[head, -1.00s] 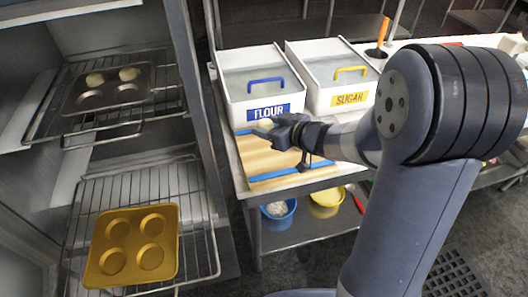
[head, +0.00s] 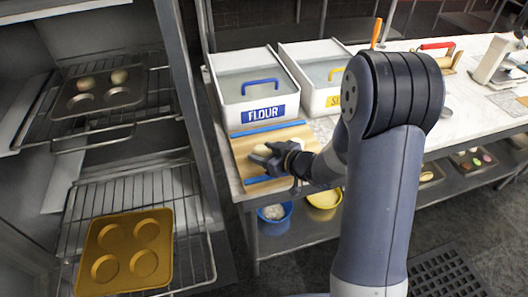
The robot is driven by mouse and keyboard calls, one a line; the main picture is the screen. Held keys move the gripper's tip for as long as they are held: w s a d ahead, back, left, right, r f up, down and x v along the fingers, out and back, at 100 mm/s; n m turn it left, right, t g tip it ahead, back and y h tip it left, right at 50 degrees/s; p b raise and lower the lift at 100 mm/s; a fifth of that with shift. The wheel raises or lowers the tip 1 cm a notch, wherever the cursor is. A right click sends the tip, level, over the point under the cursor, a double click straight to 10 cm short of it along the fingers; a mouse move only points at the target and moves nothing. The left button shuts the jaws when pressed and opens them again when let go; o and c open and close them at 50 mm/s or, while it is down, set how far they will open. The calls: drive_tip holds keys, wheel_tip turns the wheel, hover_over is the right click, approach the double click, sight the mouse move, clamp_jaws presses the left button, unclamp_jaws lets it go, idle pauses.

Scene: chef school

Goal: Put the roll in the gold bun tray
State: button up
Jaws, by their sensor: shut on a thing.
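My gripper (head: 264,154) is shut on a pale roll (head: 261,151) above the wooden board (head: 243,150) on the counter. The fingers partly hide the roll, and I cannot tell how far above the board it is. The gold bun tray (head: 162,236) lies on the lower wire rack at the lower left, well away from my gripper. Its round cups look empty.
A dark bun tray (head: 127,98) with two rolls in its back cups sits on the upper rack. The flour bin (head: 284,103) and sugar bin (head: 318,102) stand behind the board. A rack upright (head: 190,120) stands between the trays and counter.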

drive_tip(key=shift+f, duration=0.2)
drive_tip(key=o, duration=1)
drive_tip(key=shift+c, duration=0.2)
